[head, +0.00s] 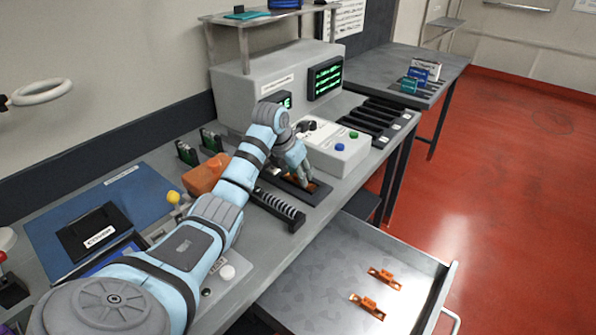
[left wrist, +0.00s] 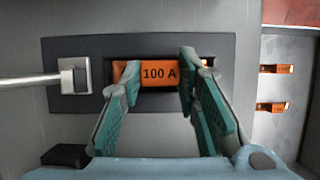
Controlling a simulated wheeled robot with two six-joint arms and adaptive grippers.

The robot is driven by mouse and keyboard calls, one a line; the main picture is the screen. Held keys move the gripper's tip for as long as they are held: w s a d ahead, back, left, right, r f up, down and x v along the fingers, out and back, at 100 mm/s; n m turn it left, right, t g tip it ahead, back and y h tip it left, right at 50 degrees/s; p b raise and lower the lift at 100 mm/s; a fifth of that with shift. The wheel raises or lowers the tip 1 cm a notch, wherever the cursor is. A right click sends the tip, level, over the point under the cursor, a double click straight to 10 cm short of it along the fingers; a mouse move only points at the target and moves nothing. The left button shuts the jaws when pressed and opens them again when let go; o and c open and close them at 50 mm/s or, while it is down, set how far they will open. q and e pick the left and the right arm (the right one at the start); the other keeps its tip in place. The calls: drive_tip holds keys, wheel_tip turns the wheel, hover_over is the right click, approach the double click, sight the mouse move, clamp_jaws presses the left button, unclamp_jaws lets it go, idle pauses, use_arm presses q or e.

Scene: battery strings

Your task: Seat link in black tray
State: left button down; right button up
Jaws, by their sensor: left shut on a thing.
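The orange link marked "100 A" (left wrist: 158,73) sits at the recess of the black tray (left wrist: 222,50), lying level across it in the left wrist view. In the head view the link (head: 313,185) is partly hidden by my gripper, and the tray (head: 288,190) lies on the bench top. My left gripper (left wrist: 157,85) is shut on the link, one finger toward each end. It also shows from above in the head view (head: 304,183). I cannot tell whether the link rests fully on the tray's floor. My right gripper is not in view.
An open drawer (head: 330,285) below the bench holds two orange links (head: 384,278) (head: 367,306). A grey box with buttons (head: 335,150) stands behind the tray, and a ribbed black strip (head: 278,208) lies in front. A grey connector with a rod (left wrist: 75,76) is left of the recess.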

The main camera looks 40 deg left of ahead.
use_arm(q)
drive_tip(key=c, duration=1.2)
unclamp_jaws()
drive_tip(key=shift+r, duration=0.4)
drive_tip(key=p+v, duration=0.1)
drive_tip(key=v, duration=1.1)
drive_tip(key=shift+r+p, duration=0.25)
drive_tip(key=shift+p, duration=0.1)
drive_tip(key=shift+s, duration=0.1)
